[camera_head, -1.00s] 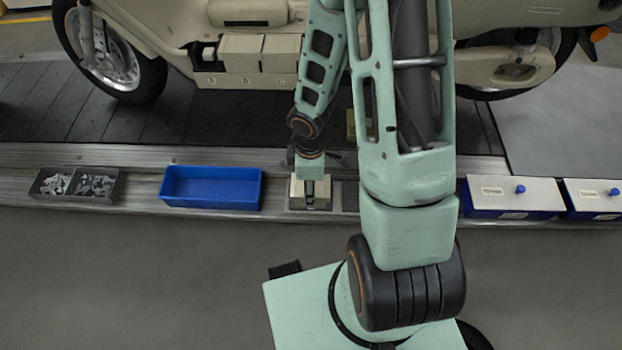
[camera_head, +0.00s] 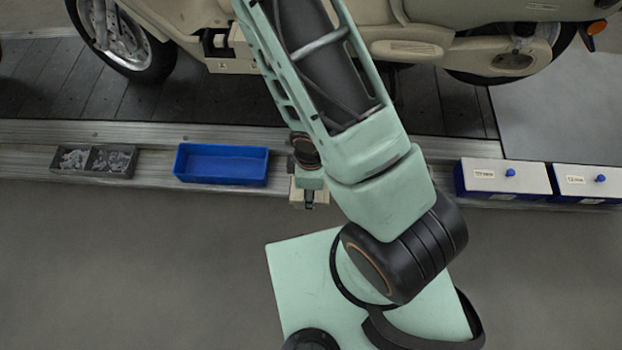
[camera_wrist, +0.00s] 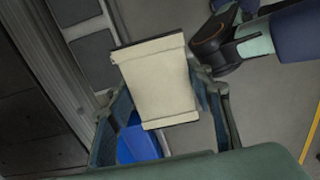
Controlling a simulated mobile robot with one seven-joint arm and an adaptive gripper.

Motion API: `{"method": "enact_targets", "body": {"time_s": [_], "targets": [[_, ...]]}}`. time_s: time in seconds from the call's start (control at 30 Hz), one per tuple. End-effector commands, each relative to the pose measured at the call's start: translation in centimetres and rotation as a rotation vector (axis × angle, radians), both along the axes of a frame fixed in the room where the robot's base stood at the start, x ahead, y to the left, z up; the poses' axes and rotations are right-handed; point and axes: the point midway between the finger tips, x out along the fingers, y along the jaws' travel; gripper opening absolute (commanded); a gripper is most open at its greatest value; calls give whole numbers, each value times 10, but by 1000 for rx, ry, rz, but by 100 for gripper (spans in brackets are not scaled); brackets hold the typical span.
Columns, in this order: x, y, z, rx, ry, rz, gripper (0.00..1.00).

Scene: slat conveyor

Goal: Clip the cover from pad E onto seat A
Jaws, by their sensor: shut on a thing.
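My gripper (camera_head: 309,198) is shut on a cream cover (camera_head: 296,192), which sits between the two fingers in the wrist view (camera_wrist: 158,82). In the head view the cover is at the front edge of the conveyor ledge, partly hidden by my gripper and arm. In the wrist view it appears clear of the dark pads (camera_wrist: 95,58), whose letters cannot be read. On the scooter's lower side, a dark open seat (camera_head: 216,42) shows at the left of the row. Its label is too small to read, and my arm hides the seats to its right.
A blue tray (camera_head: 222,181) and a grey two-part bin of small parts (camera_head: 93,174) stand on the ledge at left. Two white-lidded blue boxes (camera_head: 505,178) (camera_head: 593,184) stand at right. The scooter (camera_head: 450,35) stands behind on dark slats. The floor in front is clear.

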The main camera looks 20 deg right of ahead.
Motion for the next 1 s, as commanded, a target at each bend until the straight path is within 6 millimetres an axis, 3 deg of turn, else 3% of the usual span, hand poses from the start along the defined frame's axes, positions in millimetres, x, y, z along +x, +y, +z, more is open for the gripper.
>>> {"method": "enact_targets", "body": {"time_s": [0.47,1.0], "targets": [[1,-5,7,-10,-14,-5,22],[65,-30,29,-10,-16,-160,22]]}}
